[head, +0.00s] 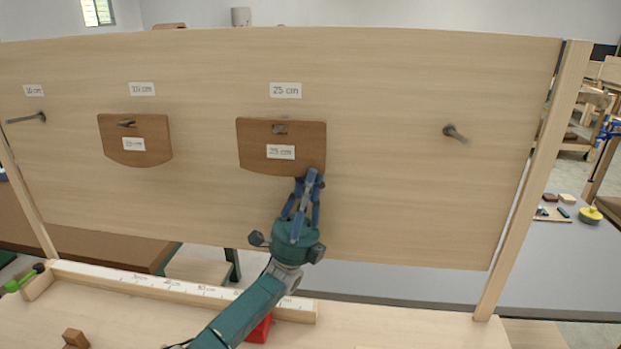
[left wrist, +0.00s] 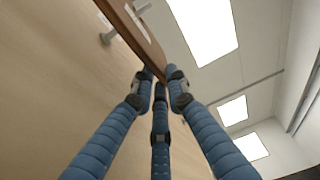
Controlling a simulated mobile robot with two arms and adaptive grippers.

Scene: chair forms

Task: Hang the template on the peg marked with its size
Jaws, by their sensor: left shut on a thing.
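The brown template (head: 255,160) marked 25 cm is against the upright board, below the 25 cm label (head: 285,90). A grey peg (head: 280,129) shows at its slot. My left gripper (head: 308,182) is shut on the template's lower right corner. In the left wrist view the fingers (left wrist: 160,78) meet at the end of the template (left wrist: 140,38), seen nearly edge-on. A peg stem (left wrist: 109,37) shows between board and template, and a peg tip (left wrist: 143,8) shows on the template's outer side. My right gripper is not in view.
A smaller template (head: 120,150) hangs on the peg to the left. Bare pegs stand at the far left (head: 28,118) and right (head: 455,133) of the board (head: 385,180). Below are a ruled wooden rail (head: 150,283), a red block (head: 260,329) and a brown block (head: 76,339).

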